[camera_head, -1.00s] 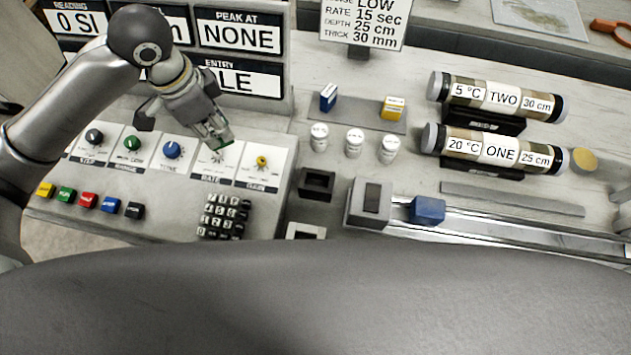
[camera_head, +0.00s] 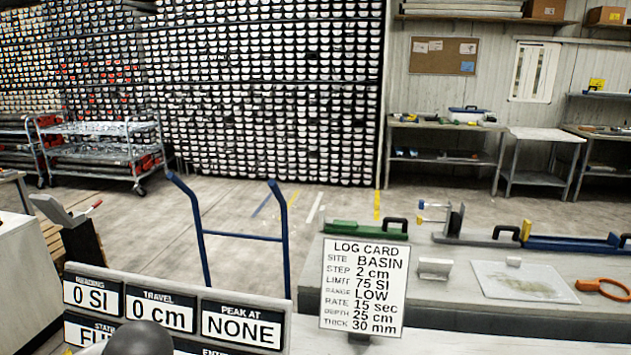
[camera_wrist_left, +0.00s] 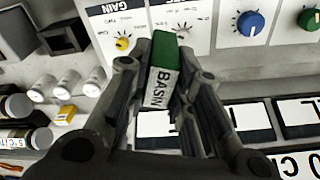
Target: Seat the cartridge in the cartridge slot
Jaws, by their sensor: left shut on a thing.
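In the left wrist view, my left gripper (camera_wrist_left: 158,68) is shut on a green-topped cartridge (camera_wrist_left: 163,78) with a white label reading BASIN. The cartridge is held between the fingers, above the console. A dark open socket (camera_wrist_left: 62,38) shows at the upper left of that view, apart from the cartridge; I cannot tell whether it is the cartridge slot. In the head view neither gripper shows; only the top of my left arm is at the bottom edge. My right gripper is not in view.
White-capped bottles (camera_wrist_left: 68,83), a yellow block (camera_wrist_left: 65,115) and labelled core cylinders (camera_wrist_left: 18,106) lie left in the wrist view. The yellow knob (camera_wrist_left: 123,43) and blue knob (camera_wrist_left: 250,22) are on the console. The log card (camera_head: 362,285) reads BASIN in the head view.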

